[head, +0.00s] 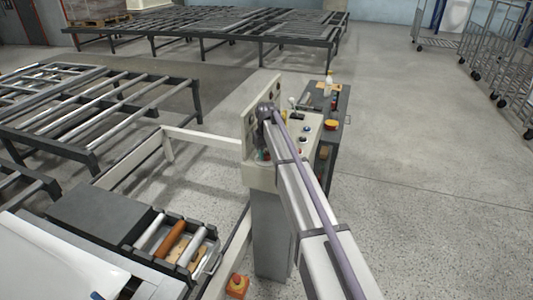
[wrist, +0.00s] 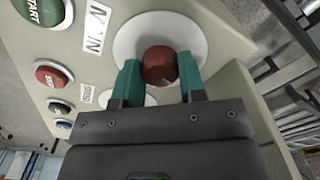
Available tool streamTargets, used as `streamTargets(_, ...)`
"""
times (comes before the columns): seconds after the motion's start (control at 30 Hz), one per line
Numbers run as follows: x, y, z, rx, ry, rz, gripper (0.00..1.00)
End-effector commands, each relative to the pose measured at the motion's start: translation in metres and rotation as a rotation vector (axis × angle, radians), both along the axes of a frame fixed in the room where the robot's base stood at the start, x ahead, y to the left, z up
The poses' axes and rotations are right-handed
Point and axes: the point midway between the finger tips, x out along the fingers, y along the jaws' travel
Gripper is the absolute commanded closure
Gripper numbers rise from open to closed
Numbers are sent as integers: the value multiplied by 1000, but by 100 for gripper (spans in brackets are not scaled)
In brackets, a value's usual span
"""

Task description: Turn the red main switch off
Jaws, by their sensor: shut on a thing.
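The red main switch (wrist: 159,64) is a round red knob on a white round plate (wrist: 190,30), set in a pale control panel. In the wrist view, my gripper (wrist: 158,80) has its two teal fingers on either side of the knob, shut on it. The label beside the plate is partly readable.
Beside the switch are a green START button (wrist: 40,10), a red button (wrist: 52,74) and smaller buttons. A dark cabinet (head: 340,125) with a spray bottle stands behind the console. Roller conveyors (head: 100,105) lie left.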

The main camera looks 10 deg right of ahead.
Motion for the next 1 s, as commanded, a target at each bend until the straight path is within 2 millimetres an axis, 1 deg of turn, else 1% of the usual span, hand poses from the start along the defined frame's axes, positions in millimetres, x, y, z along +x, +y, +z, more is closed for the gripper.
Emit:
streamTargets(0.2,0,0,0,0,1,134,86)
streamTargets(0.4,0,0,0,0,1,207,86)
streamTargets(0.97,0,0,0,0,1,236,86)
streamTargets(1.0,0,0,0,0,1,236,59)
